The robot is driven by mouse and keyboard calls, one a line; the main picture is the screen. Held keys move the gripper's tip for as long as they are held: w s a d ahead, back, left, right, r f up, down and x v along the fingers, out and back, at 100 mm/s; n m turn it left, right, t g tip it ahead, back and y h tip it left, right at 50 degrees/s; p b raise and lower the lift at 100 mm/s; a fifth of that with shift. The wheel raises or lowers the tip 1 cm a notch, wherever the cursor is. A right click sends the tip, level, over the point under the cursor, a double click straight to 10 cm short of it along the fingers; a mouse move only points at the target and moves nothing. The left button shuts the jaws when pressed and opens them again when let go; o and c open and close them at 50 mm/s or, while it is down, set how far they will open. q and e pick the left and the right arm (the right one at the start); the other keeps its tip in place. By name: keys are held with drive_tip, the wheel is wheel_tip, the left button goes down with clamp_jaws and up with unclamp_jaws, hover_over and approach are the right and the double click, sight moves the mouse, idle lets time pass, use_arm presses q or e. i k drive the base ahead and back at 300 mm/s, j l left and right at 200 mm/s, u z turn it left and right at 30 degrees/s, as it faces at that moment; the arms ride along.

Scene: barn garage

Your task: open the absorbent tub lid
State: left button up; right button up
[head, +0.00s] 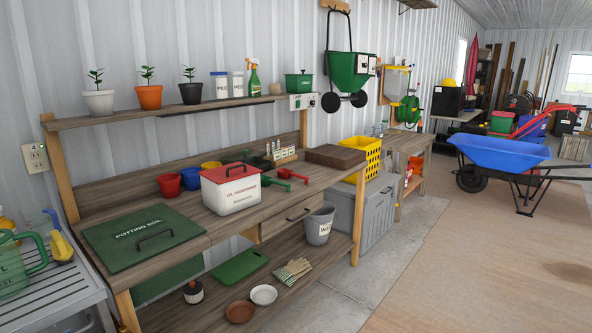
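The absorbent tub (233,194) is a white box with dark lettering on its front. It stands on the wooden workbench (262,222), near the bench's front edge. The tub's inside is hidden. Neither of my grippers is in view.
A green potting soil lid (144,236) with a handle lies left of the tub. Red, blue and yellow pots stand behind it. Red and green scoops (290,175) lie to its right. A shelf (200,106) with plants runs above. The floor (450,260) in front is clear.

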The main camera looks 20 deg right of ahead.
sight(220, 175)
drive_tip(key=z, duration=0.15)
drive_tip(key=i+u, duration=0.1)
drive_tip(key=i, duration=0.35)
drive_tip(key=i+l+u, duration=0.15)
drive_tip(key=i, duration=0.3)
drive_tip(key=i+l+u, duration=0.1)
drive_tip(key=i, duration=0.35)
